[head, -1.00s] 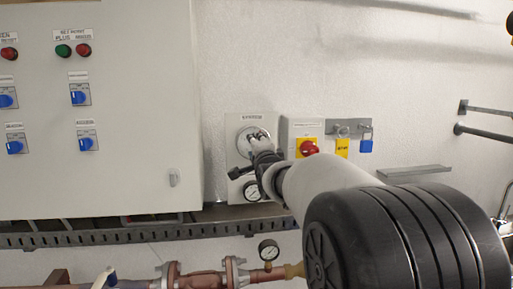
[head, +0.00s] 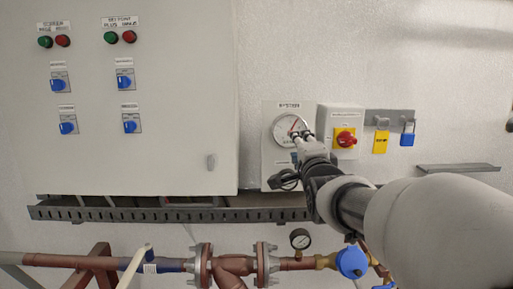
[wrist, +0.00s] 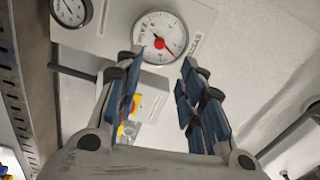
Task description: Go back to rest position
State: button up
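My gripper (wrist: 161,62) is open and empty in the wrist view, its two blue-padded fingers apart. Beyond the fingertips is a round white gauge (wrist: 160,38) with a red hub and needle, on a light wall plate. In the head view my gripper (head: 300,134) is in front of that gauge (head: 288,128), and its tips overlap the dial's lower right. Whether they touch the gauge cannot be told. My arm reaches in from the lower right and hides part of the plate below the gauge.
A red rotary switch (head: 345,138) on yellow, a yellow tag (head: 381,142) and a blue padlock (head: 407,136) are right of the gauge. A control cabinet (head: 180,120) stands left. A cable tray (head: 150,213) and pipes (head: 70,260) run below. A shelf (head: 458,168) juts out right.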

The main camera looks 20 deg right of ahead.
jog(key=shift+s+a, duration=0.15)
jog(key=shift+s, duration=0.3)
jog(key=s+a+f+n+g+y, duration=0.1)
jog(key=s+a+f+n+g, duration=0.3)
jog(key=s+f, duration=0.4)
jog(key=s+a+f+n+g+y, duration=0.2)
jog(key=s+a+f+n+g, duration=0.2)
jog(key=s, duration=0.9)
jog(key=s+a+f+n+g+y, duration=0.2)
jog(key=s+a+f+n+g, duration=0.2)
jog(key=s+a+f+n, duration=0.4)
jog(key=s+f+n, duration=0.3)
jog(key=shift+s+a+f+n+g, duration=0.2)
jog(key=shift+s+f+n+g, duration=0.1)
jog(key=shift+f+n, duration=0.1)
